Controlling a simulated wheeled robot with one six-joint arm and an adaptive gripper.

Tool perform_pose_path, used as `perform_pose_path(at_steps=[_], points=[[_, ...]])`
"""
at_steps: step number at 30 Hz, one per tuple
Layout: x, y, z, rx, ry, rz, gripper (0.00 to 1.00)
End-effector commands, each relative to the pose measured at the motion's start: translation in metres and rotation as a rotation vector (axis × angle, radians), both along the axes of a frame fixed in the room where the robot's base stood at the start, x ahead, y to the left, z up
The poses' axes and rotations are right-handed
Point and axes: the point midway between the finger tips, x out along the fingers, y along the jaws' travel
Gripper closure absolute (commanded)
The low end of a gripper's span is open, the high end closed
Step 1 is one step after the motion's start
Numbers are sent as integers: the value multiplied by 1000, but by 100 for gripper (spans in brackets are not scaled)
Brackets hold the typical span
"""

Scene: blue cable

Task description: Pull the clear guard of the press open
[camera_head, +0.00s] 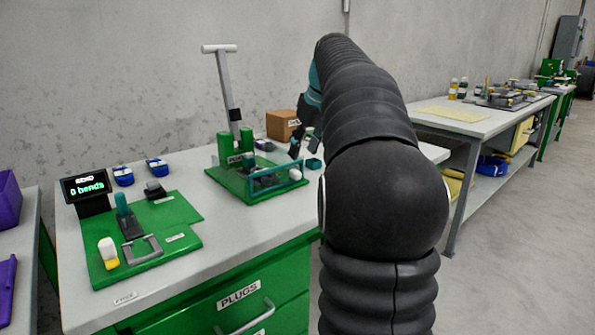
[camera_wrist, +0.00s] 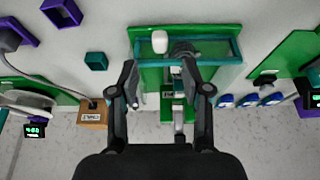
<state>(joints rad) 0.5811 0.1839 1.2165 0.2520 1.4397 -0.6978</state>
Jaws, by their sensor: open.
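The press has a green base (camera_head: 230,181) and a tall grey lever (camera_head: 228,90) with a T-shaped top, standing on the grey table. Its clear guard (camera_head: 263,182) is a see-through panel with a teal frame, upright at the front right of the base. In the wrist view the guard's teal frame (camera_wrist: 225,62) crosses above the green base. A white knob (camera_wrist: 159,41) sits by the frame. My gripper (camera_head: 304,151) is open and empty above the right part of the press. In the wrist view its fingers (camera_wrist: 158,70) are apart; I cannot tell whether they touch the guard.
A cardboard box (camera_head: 281,125) stands behind the press. Left of it are a green bending fixture (camera_head: 180,210), a small display (camera_head: 86,186) reading "0 bends" and blue items (camera_head: 123,175). My arm hides the table's right part. The middle of the table front is clear.

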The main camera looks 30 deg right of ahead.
Motion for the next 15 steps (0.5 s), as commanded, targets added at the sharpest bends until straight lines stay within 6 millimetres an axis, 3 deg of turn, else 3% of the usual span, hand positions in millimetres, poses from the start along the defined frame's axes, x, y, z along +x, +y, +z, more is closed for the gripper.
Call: perform_pose_path(at_steps=[6,15], points=[[14,2,-37,2,2,1,52],[25,3,-61,0,0,0,52]])
